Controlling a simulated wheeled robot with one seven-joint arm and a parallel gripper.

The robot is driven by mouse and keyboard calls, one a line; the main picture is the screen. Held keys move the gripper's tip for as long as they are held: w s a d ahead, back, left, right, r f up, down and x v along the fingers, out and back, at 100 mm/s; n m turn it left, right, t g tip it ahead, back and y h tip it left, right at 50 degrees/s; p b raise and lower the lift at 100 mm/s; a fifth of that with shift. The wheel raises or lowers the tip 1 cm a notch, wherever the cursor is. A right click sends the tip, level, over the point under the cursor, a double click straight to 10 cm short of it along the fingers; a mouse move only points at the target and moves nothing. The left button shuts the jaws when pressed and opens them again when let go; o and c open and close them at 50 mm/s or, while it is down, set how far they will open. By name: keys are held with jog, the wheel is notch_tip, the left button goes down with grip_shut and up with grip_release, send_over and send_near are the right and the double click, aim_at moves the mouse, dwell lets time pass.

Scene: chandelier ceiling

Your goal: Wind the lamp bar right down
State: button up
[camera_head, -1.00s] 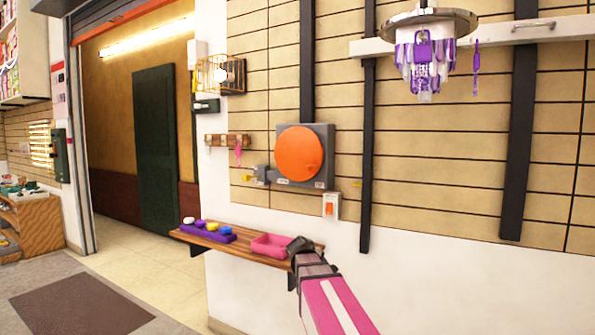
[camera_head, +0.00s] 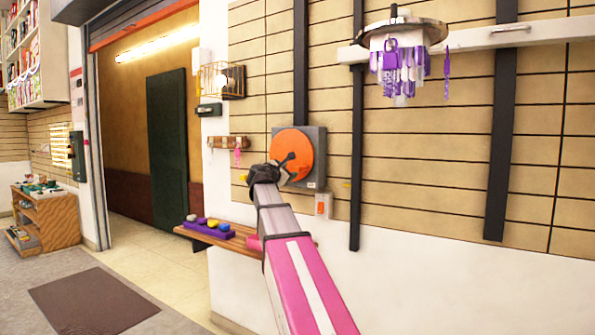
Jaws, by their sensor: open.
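The lamp bar (camera_head: 470,39) is a pale horizontal bar high at the right, across dark vertical rails. A chandelier with a round metal top (camera_head: 405,31) and purple and white pendants (camera_head: 398,68) hangs at the bar. An orange disc (camera_head: 302,146) is on a grey wall box (camera_head: 317,172) lower to the left. My gripper (camera_head: 286,161) is open, raised in front of the disc's lower left part. Its fingers overlap the disc in the picture; I cannot tell whether they touch it. My gripper hides the box's left side and the small grey part there.
A wooden shelf (camera_head: 200,236) below the box holds a purple tray (camera_head: 212,231) with small coloured pieces and a pink tray (camera_head: 254,243), mostly behind my arm. An orange switch (camera_head: 322,205) is right of my arm. Open floor lies at the left, with a dark mat (camera_head: 95,303).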

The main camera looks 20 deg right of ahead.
aim_at(301, 168)
jog(key=x, duration=1)
jog(key=shift+f, duration=0.1)
grip_shut()
